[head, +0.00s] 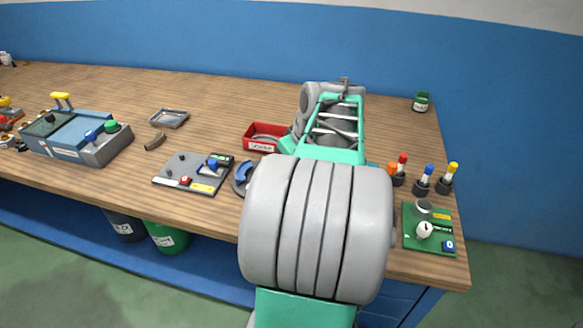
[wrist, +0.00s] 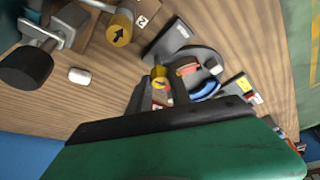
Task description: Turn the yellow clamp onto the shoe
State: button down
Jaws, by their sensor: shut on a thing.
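In the wrist view my gripper (wrist: 160,86) reaches down with its two dark fingers around a small yellow clamp (wrist: 160,74) bearing a dark mark. The clamp sits beside a round grey fixture (wrist: 207,57). On that fixture are a brown curved shoe (wrist: 187,69) and a blue curved piece (wrist: 205,91), just right of my fingers. Whether the clamp bears on the shoe cannot be told. In the head view my arm hides the gripper and the clamp; the blue piece (head: 243,172) shows at the arm's left edge.
Another yellow knob with a black arrow (wrist: 119,30) stands at the upper left in the wrist view, near a small white block (wrist: 79,75). In the head view a red bin (head: 263,138), a grey panel (head: 193,173) and a green board (head: 429,228) flank my arm.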

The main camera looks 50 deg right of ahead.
jog(key=shift+a+m+h, duration=0.1)
jog(key=shift+m+h, duration=0.2)
jog(key=shift+m, duration=0.5)
jog(key=c, duration=1.2)
grip_release()
jog(key=v, duration=0.7)
jog(key=shift+s+a+r, duration=0.1)
jog(key=shift+a+r, duration=0.05)
jog(key=shift+r, duration=0.2)
